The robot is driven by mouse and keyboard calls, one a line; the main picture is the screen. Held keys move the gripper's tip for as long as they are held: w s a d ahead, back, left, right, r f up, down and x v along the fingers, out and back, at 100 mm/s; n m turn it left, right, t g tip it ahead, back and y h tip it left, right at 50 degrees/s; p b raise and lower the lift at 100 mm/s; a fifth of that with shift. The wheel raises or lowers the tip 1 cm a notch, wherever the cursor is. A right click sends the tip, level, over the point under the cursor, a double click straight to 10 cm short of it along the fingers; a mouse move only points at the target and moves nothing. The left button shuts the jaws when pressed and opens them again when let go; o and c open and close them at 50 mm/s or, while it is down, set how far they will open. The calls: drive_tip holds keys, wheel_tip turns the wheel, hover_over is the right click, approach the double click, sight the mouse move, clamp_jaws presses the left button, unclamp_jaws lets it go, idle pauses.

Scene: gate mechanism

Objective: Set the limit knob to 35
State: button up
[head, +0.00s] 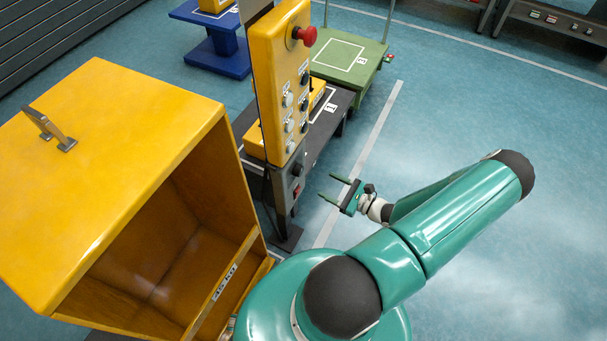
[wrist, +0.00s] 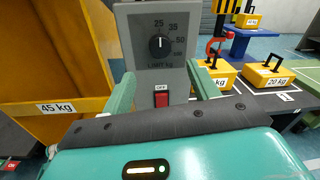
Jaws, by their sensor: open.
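The limit knob (wrist: 158,45) is a round black knob on a grey panel (wrist: 135,75) in the wrist view. Its white mark points about straight up, towards the 25 label; 35 sits up and to the right of the knob, with 50 further right. In the head view the knob (head: 297,169) shows small on the dark box under the yellow button panel. My gripper (head: 333,189) is open and empty, apart from the panel. In the wrist view the fingers of my gripper (wrist: 163,84) stand either side of the panel's lower part, below knob height.
A red switch (wrist: 161,99) labelled OFF is below the knob. The yellow button panel (head: 275,60) with a red emergency button (head: 306,36) rises above. A yellow open bin (head: 130,130) stands left. Yellow weights (wrist: 268,73) sit on a table at right.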

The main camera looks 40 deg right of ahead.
sight(302, 172)
drive_tip(key=x, duration=1)
drive_tip(key=c, duration=1)
drive_tip(key=shift+m, duration=0.3)
drive_tip(key=m, duration=0.4)
drive_tip(key=shift+d+m+g, duration=0.1)
drive_tip(key=shift+m+g, duration=0.2)
drive_tip(key=shift+m, duration=1.2)
